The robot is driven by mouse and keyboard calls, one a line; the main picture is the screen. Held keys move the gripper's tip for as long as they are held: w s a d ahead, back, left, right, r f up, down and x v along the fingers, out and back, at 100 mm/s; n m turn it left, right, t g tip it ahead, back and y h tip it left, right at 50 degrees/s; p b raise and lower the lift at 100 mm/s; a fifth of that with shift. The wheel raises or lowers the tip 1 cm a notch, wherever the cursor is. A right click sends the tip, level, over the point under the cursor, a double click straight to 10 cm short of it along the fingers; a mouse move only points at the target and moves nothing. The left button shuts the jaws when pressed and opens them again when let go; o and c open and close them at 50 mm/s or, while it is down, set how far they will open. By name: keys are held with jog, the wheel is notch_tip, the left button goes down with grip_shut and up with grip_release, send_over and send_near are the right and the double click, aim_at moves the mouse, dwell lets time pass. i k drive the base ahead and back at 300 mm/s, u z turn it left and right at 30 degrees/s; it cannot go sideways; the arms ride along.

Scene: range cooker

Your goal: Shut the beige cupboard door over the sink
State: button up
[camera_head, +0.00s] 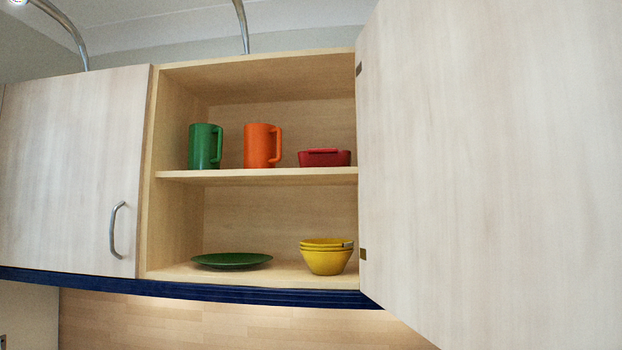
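The beige cupboard door (490,170) stands wide open on the right side of the cupboard, swung out towards me. Its hinges (362,254) show along its left edge, at the cupboard's right side. Its right part runs out of the picture, and no handle shows on the part in view. The open cupboard (178,220) has one middle shelf (270,177). My gripper is not in view.
The shelf holds a green mug (205,147), an orange mug (262,146) and a red dish (324,158). Below are a green plate (232,260) and stacked yellow bowls (326,258). A shut neighbouring door (70,175) with a metal handle (116,230) is at left.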

aim_at(490, 131)
jog(key=i, duration=0.4)
jog(key=u, duration=0.1)
jog(key=k, duration=0.5)
jog(key=u, duration=1.7)
jog(key=k, duration=1.35)
jog(key=z, duration=1.6)
